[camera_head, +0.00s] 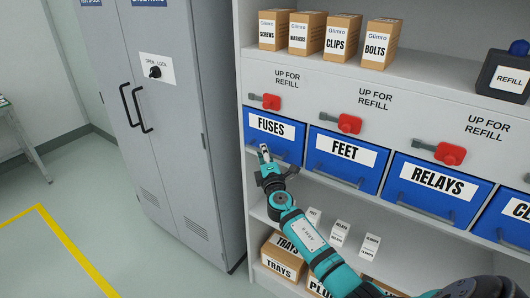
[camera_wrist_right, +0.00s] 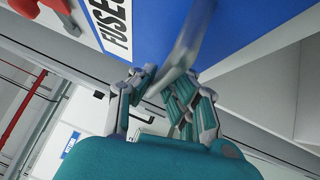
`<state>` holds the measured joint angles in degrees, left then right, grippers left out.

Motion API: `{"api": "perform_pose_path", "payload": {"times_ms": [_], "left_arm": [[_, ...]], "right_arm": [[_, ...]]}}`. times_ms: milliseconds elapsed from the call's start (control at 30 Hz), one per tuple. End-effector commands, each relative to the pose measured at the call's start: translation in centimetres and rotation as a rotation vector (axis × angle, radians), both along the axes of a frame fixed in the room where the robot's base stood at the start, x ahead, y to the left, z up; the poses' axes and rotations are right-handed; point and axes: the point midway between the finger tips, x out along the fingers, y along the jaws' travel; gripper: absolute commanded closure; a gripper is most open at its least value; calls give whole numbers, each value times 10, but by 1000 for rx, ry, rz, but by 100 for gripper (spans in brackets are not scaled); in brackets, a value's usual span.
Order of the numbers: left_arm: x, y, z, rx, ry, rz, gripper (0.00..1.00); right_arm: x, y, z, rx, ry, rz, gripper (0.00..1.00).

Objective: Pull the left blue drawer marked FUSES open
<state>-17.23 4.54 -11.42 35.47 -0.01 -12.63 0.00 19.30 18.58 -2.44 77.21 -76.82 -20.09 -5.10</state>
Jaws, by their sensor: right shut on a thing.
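The blue drawer marked FUSES (camera_head: 277,138) is the leftmost in the row and looks flush with its neighbours in the head view. Its blue front (camera_wrist_right: 235,30) and part of its label show in the right wrist view. My right gripper (camera_head: 264,152) is at the lower part of this drawer front. In the right wrist view, my right gripper's fingers (camera_wrist_right: 160,88) are shut on the grey drawer handle (camera_wrist_right: 188,42), one on each side of it. The fingers partly hide the handle. My left gripper is in neither view.
Blue drawers marked FEET (camera_head: 318,161) and RELAYS (camera_head: 408,198) lie to the right. A red lever (camera_head: 266,101) sits above FUSES under "UP FOR REFILL". A grey cabinet (camera_head: 180,120) stands close on the left. Boxes marked TRAYS (camera_head: 281,268) are on a lower shelf.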

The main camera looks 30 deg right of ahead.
Motion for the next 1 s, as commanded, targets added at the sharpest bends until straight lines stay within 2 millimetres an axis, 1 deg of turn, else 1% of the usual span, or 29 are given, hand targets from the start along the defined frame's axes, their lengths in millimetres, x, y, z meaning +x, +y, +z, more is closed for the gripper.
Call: {"api": "perform_pose_path", "payload": {"times_ms": [167, 267, 500, 700, 900, 1000], "left_arm": [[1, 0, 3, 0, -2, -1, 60], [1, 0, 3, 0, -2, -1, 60], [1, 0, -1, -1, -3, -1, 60], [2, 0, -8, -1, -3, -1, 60], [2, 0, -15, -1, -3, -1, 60], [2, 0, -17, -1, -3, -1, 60]], "right_arm": [[-9, 24, 0, 5, -2, 4, 100], [-17, 43, 0, 8, -3, 4, 100], [-40, 99, -1, 8, -3, 4, 100], [-58, 141, -1, 8, -4, 4, 100], [-70, 171, 0, 6, -4, 3, 100], [-74, 180, 1, 5, -4, 2, 100]]}}
